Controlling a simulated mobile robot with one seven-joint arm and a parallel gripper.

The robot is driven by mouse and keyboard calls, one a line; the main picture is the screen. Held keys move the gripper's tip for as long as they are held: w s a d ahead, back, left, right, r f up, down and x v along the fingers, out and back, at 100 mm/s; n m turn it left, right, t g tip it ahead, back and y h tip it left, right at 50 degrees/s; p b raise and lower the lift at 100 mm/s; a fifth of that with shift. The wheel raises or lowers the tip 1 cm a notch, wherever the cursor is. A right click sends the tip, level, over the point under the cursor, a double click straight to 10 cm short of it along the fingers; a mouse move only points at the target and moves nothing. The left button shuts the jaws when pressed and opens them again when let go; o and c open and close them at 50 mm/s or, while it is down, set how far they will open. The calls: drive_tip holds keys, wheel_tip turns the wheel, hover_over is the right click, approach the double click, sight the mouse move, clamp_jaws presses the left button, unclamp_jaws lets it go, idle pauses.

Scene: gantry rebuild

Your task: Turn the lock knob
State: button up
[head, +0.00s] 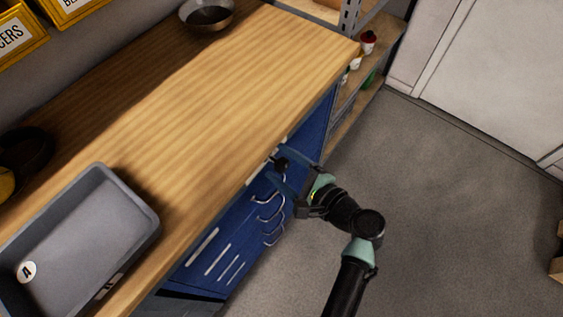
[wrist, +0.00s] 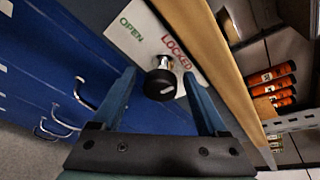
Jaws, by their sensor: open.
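The lock knob (wrist: 160,86) is black with a silver collar and a small white mark on its face. It stands out from a white plate (wrist: 150,32) that reads OPEN in green and LOCKED in red, on the blue cabinet front. In the wrist view, my gripper (wrist: 159,75) is open, with one finger on each side of the knob and gaps visible between. In the head view, my gripper (head: 275,162) reaches the cabinet front just under the worktop edge, and the knob (head: 281,163) shows dark between the fingers. I cannot tell which label the mark points to.
The blue cabinet (head: 238,240) has several curved metal handles below and left of my gripper. The wooden worktop (head: 200,110) overhangs close by and bears a grey tray (head: 150,222) and a metal bowl (head: 207,14). Shelving (head: 352,100) stands beyond.

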drive_tip(key=shift+c, duration=0.3)
clamp_jaws()
